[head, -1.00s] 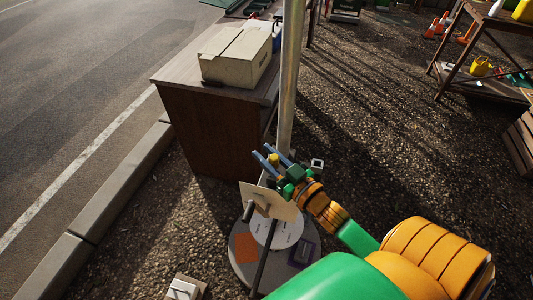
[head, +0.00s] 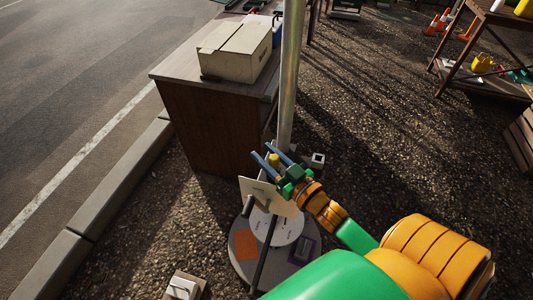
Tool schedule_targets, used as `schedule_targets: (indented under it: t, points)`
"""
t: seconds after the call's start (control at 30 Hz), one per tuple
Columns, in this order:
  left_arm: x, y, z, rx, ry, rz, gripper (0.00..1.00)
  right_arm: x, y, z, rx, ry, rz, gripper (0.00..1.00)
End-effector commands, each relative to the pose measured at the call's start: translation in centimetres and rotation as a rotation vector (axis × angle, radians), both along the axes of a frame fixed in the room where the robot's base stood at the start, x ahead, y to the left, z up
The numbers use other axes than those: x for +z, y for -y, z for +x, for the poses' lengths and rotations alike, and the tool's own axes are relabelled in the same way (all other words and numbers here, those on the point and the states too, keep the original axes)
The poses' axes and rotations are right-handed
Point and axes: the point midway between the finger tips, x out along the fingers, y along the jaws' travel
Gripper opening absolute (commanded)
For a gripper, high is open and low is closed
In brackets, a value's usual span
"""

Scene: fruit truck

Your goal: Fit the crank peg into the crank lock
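My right gripper (head: 266,150) reaches in from the lower right, just in front of the metal pole. Its two blue fingers stand apart, with a small yellow cylindrical piece (head: 274,160) between them; I cannot tell whether they grip it. This piece may be the crank peg. Below the gripper is a tilted cream board (head: 265,194) with a dark short cylinder (head: 248,206) at its left side. Whether either belongs to the crank lock is unclear. The gripper hides part of the board and pole foot. My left gripper is out of view.
A round grey base (head: 246,268) with orange and purple patches stands below. The pole (head: 289,80) rises beside a brown desk (head: 212,125) carrying a beige box (head: 235,52). Small white blocks sit at right (head: 318,159) and bottom (head: 182,288).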

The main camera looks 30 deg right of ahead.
Motion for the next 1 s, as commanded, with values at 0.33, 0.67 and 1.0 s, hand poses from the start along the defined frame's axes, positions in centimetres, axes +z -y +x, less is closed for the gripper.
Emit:
schedule_targets:
  t: [0.33, 0.67, 1.0]
  points:
    - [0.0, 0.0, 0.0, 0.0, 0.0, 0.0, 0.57, 0.0, 0.0, 0.0, 0.0, 0.0, 0.0, 0.66]
    - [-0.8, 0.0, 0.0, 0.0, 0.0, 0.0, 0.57, -0.2, 0.6, -4.8, -0.001, -0.004, 0.001, 0.66]
    - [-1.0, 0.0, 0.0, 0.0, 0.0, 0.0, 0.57, 0.1, 0.9, -7.1, 0.0, 0.002, 0.0, 0.66]
